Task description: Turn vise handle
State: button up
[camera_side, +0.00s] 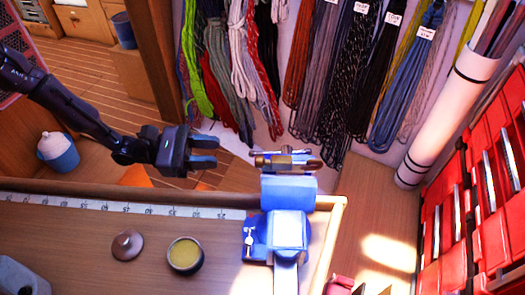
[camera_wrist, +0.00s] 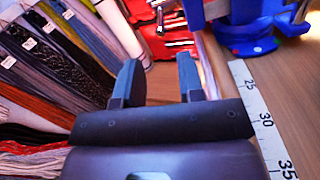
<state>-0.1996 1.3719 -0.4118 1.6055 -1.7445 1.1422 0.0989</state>
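The blue vise (camera_side: 287,222) is fixed at the back edge of the bench in the side view. Its metal handle and screw end (camera_side: 284,161) stick out beyond the edge. My gripper (camera_side: 214,151) is to the left of the handle, apart from it, with its two fingers pointing right toward it. In the wrist view my gripper (camera_wrist: 158,78) is open, with an empty gap between the fingers. Part of the blue vise (camera_wrist: 250,22) shows at the top right there. A small metal piece (camera_wrist: 162,12) shows at the top; I cannot tell whether it is the handle.
A ruler strip (camera_side: 120,207) runs along the bench's back edge. A round lid (camera_side: 127,244) and a small pot (camera_side: 185,256) stand left of the vise. Hanging coiled ropes (camera_side: 350,70) are behind; red drawers (camera_side: 480,190) are right. The space between gripper and handle looks clear.

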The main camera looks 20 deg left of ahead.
aim_at(262, 154)
jog(key=x, duration=1.1)
jog(key=shift+s, duration=0.1)
jog(key=shift+f, duration=0.1)
grip_shut()
